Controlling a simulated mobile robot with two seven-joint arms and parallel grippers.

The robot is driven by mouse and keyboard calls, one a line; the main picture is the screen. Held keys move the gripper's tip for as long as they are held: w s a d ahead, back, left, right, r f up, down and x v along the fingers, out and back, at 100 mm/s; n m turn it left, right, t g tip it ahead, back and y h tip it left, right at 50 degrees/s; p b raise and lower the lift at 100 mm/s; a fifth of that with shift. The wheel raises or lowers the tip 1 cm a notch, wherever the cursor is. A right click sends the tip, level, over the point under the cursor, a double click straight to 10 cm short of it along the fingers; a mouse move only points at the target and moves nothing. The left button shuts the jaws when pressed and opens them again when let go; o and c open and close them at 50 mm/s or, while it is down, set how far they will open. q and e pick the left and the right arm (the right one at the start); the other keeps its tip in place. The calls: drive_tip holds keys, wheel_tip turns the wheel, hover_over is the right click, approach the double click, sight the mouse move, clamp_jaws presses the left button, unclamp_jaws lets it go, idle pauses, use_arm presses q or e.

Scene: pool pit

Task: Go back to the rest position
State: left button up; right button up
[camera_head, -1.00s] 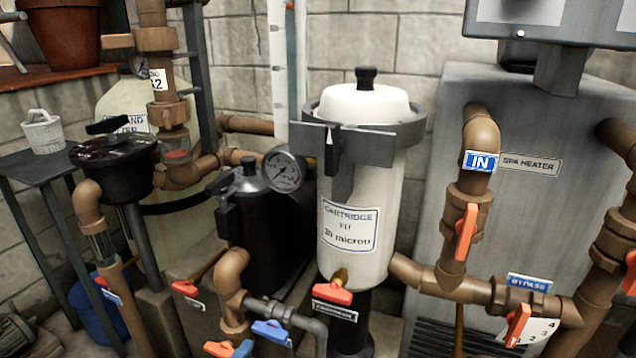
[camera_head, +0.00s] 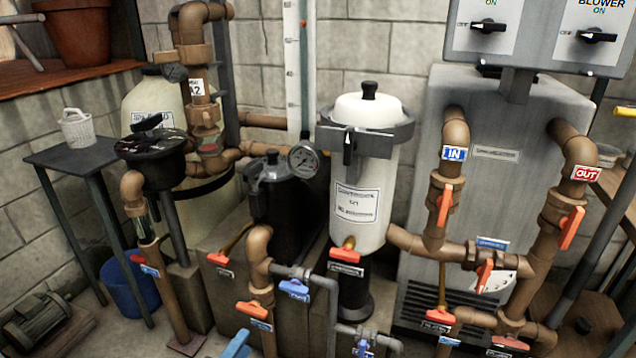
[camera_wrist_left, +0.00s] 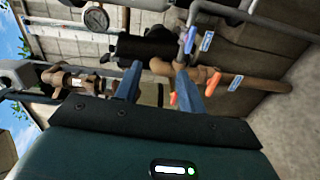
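My left gripper (camera_wrist_left: 158,90) shows in the left wrist view with its two blue fingers spread apart. No object is held between them. Brown pipe and orange valve handles show beyond the fingers, and I cannot tell the distance. In the head view, a blue piece at the bottom edge (camera_head: 237,345) looks like a fingertip of this gripper, but most of the arm is out of frame. My right gripper is in neither view.
The cartridge filter (camera_head: 362,180), black pump housing (camera_head: 278,212) and grey spa heater (camera_head: 490,190) fill the middle and right. Brown pipes with orange handles run in front. A small table (camera_head: 75,155) and blue bucket (camera_head: 128,285) stand at left.

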use_arm(q)
drive_tip(key=s+r+m+g+y+p, duration=0.3)
drive_tip(key=s+r+m+g+p, duration=0.2)
drive_tip(key=s+r+m+p, duration=0.6)
drive_tip(key=s+m+p, duration=0.2)
drive_tip(key=m+p, duration=0.2)
drive_tip(key=m, duration=0.1)
drive_tip(key=shift+s+d+g+p, duration=0.25)
drive_tip(key=shift+s+g+p, duration=0.1)
drive_tip(key=shift+s+g, duration=0.05)
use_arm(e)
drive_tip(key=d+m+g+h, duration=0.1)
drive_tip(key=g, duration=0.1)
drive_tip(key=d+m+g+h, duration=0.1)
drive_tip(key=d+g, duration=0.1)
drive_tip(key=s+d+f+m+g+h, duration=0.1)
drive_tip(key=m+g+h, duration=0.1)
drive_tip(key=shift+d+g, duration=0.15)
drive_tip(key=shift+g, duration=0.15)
